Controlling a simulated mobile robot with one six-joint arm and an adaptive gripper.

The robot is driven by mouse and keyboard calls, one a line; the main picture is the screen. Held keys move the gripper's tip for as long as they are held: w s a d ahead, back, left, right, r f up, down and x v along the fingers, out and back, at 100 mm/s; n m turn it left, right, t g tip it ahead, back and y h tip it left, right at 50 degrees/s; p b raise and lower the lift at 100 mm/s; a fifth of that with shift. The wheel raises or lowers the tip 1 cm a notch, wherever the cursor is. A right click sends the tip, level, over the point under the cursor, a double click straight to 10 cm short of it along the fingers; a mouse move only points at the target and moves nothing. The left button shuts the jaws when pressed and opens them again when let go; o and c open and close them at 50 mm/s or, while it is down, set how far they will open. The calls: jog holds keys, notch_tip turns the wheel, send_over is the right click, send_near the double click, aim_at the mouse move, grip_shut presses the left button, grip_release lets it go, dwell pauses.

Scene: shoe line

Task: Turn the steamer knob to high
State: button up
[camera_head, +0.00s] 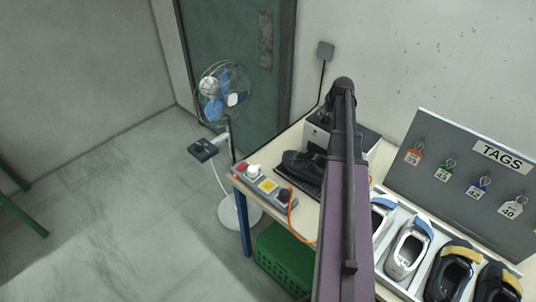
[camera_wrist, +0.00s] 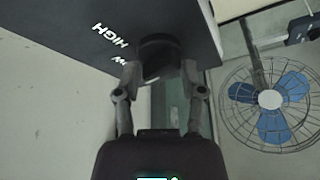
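In the wrist view, a black knob (camera_wrist: 160,42) stands out from a dark panel (camera_wrist: 75,25) with white lettering, HIGH and a second label partly covered, ending in W. My gripper (camera_wrist: 160,74) has its two fingers apart, one on each side of the knob. Whether the fingers press on it or leave a small gap cannot be told. The knob's pointer direction is not visible. In the head view, the steamer, a grey box (camera_head: 315,136), stands at the table's back by the wall, largely behind my arm. The knob is hidden there.
A dark shoe (camera_head: 303,163) lies in front of the steamer. A control box (camera_head: 262,184) with knobs and an orange cable sits on the table's left edge. A tray of shoes (camera_head: 395,288) and the TAGS board (camera_head: 450,165) are right. A fan (camera_head: 222,95) stands left.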

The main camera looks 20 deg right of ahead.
jog(key=shift+d+p+v, duration=0.35)
jog(key=shift+p+v, duration=6.05)
jog(key=shift+v, duration=0.7)
jog(key=s+a+f+g+b, duration=0.1)
jog(key=a+f+b, duration=0.3)
jog(key=a, duration=0.6)
jog(key=s+a+f+g+b, duration=0.1)
jog(key=a+f+b, duration=0.4)
jog(key=a, duration=0.5)
jog(key=s+a+f+y+b, duration=0.1)
jog(key=a+f+b, duration=0.4)
jog(key=a, duration=0.5)
jog(key=shift+f+n+g, duration=0.4)
jog(key=shift+f, duration=0.1)
jog(key=s+a+f+g+b, duration=0.1)
jog(key=s+a+f, duration=0.1)
jog(key=s+a, duration=0.6)
jog(key=a, duration=0.5)
jog(key=shift+a+n+g+b, duration=0.25)
jog(key=shift+n+g+b, duration=0.05)
jog(key=shift+g+b, duration=0.1)
